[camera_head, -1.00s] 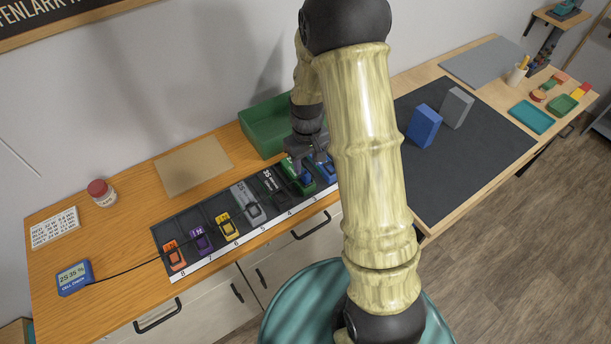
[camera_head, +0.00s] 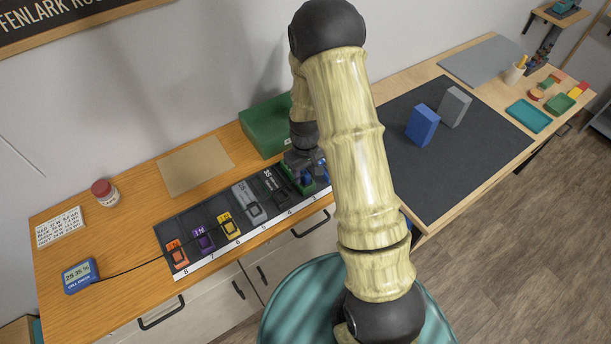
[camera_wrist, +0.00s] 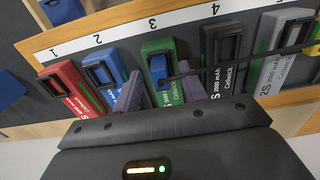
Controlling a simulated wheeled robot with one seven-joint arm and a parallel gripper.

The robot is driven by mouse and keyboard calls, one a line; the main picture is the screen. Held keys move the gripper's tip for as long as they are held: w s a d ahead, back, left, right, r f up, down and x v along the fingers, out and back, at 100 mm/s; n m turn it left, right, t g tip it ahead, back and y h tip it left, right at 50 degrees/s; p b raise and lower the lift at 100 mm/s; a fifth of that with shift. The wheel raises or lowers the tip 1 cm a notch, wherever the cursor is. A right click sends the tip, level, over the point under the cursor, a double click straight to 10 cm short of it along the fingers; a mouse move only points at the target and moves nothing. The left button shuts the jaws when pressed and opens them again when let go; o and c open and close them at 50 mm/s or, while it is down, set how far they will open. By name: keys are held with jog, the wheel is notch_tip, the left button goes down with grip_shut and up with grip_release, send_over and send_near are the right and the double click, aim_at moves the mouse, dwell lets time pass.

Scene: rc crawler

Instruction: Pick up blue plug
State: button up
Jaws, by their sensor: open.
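The blue plug (camera_wrist: 158,68) sits at the top end of the green battery pack (camera_wrist: 160,47) in the wrist view, at the slot marked 3. A thin black cable (camera_wrist: 240,62) runs from the right to the plug. My gripper (camera_wrist: 152,86) is open, with its purple fingers on either side of the green pack, just short of the plug or beside it. I cannot tell whether they touch it. In the head view my gripper (camera_head: 304,168) is low over the green pack (camera_head: 297,186), and the plug is mostly hidden there.
Red (camera_wrist: 70,88), blue (camera_wrist: 103,70) and black (camera_wrist: 224,55) packs stand close beside the green one. The cable leads to the blue cell checker (camera_head: 81,275). A green bin (camera_head: 266,125) stands behind. A dark mat (camera_head: 450,165) with two blocks lies right.

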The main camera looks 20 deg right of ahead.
aim_at(305, 173)
grip_shut()
jog(key=shift+w, duration=0.1)
dwell(0.3)
notch_tip(305, 173, up, 10)
jog(key=b, duration=0.2)
dwell(0.3)
dwell(0.4)
